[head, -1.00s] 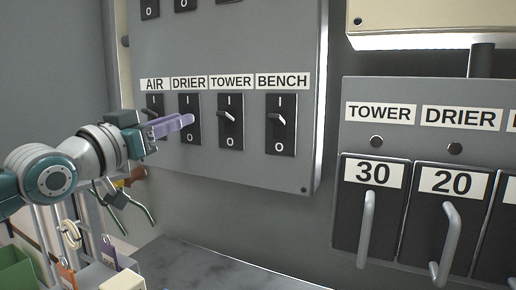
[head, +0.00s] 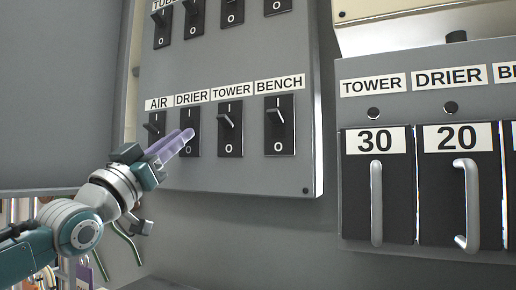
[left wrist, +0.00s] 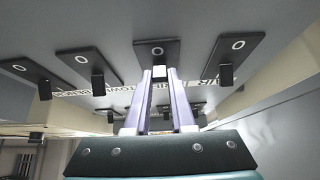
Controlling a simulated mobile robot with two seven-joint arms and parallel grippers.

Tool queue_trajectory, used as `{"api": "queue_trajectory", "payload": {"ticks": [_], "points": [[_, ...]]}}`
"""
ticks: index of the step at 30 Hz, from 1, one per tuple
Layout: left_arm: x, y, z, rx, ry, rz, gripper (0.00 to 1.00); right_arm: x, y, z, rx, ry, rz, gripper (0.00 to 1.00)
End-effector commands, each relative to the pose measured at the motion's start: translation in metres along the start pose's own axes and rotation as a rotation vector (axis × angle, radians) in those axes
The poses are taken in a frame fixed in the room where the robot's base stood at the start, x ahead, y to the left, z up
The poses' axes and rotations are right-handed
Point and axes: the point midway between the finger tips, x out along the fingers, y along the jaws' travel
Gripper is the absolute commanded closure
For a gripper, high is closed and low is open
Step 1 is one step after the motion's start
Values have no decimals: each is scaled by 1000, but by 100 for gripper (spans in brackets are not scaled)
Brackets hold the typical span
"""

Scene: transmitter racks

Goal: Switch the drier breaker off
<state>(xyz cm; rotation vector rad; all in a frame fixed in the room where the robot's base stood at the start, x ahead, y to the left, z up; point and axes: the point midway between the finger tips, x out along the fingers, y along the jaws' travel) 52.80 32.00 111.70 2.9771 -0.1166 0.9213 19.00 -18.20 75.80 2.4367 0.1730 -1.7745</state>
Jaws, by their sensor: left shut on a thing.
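The drier breaker (head: 194,110) is a black plate marked I above and O below, under the DRIER label (head: 192,98) on the grey panel. My left gripper (head: 186,136) reaches it from the lower left, its purple fingers pointing up and right. The fingers cover the drier lever in the head view. In the left wrist view, the left gripper (left wrist: 160,78) is shut on the drier breaker's small dark lever, in front of its plate (left wrist: 172,50). The lever's exact position is hard to tell. My right gripper is not in view.
The AIR breaker (head: 154,117) is close on the left and the TOWER breaker (head: 230,140) close on the right, with BENCH (head: 280,137) beyond. Another breaker row is above. A second box at right has a DRIER 20 handle (head: 466,205) and a TOWER 30 handle (head: 376,200).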

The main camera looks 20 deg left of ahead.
Motion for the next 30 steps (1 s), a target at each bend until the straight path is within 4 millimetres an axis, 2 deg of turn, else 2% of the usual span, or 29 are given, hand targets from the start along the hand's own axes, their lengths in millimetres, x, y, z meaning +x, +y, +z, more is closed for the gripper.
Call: {"api": "queue_trajectory", "payload": {"ticks": [7,8,16,25,30], "points": [[0,0,-1,0,3,0,100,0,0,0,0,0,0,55],[0,0,-1,0,3,0,77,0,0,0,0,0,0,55],[0,0,-1,0,1,0,48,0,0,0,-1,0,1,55],[-3,0,0,0,-1,0,48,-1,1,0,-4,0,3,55],[-21,0,1,-1,-4,0,48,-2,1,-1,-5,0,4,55]]}}
